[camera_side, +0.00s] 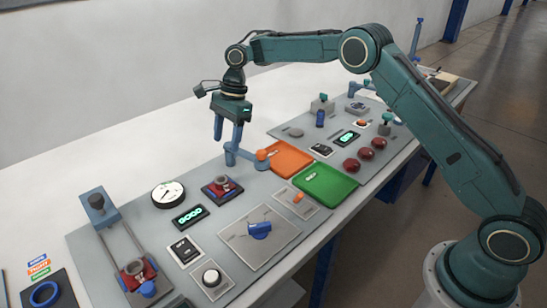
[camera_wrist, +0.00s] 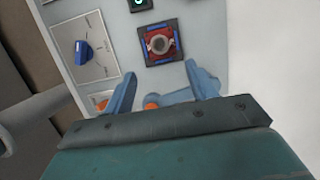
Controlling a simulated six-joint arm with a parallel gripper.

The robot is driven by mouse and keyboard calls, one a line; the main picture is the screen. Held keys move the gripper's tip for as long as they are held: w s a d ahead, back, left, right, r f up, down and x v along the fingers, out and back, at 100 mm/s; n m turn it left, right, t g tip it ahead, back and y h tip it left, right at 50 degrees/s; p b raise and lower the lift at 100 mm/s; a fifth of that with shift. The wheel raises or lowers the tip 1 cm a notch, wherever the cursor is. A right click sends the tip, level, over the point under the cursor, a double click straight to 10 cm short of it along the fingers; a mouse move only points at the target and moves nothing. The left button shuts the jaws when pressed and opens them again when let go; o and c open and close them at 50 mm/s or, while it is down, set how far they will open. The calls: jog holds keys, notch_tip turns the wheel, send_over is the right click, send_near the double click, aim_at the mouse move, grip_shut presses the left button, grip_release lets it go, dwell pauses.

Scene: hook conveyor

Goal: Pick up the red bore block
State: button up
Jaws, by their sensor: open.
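A red block with a grey ring-shaped bore (camera_side: 222,183) sits in a dark square fixture with blue edges on the grey panel. It also shows in the wrist view (camera_wrist: 159,42), ahead of the fingers. A second red block with a ring (camera_side: 133,268) is at the near end of a rail slide at the lower left; I cannot tell which of the two is meant. My gripper (camera_side: 227,138) points down, open and empty, above and behind the fixture. In the wrist view its two blue fingers (camera_wrist: 162,64) are spread apart, touching neither block.
A blue swing arm with an orange knob (camera_side: 262,155) stands close below my gripper. Orange (camera_side: 300,171) and green (camera_side: 336,195) trays lie to the right. A round gauge (camera_side: 168,194), a lit display (camera_side: 189,216) and a blue rotary knob (camera_side: 260,231) surround the fixture.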

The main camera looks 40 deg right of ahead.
send_over(222, 176)
jog(key=shift+s+d+f, duration=0.15)
jog(key=shift+f, duration=1)
jog(key=shift+s+d+f, duration=0.1)
jog(key=shift+s+f, duration=0.05)
jog(key=shift+f, duration=1)
jog(key=shift+s+d+f, duration=0.15)
jog(key=shift+f, duration=1)
jog(key=shift+x, duration=2.55)
jog(key=c, duration=0.7)
jog(key=shift+c, duration=0.4)
jog(key=shift+r, duration=0.15)
notch_tip(222, 176, up, 10)
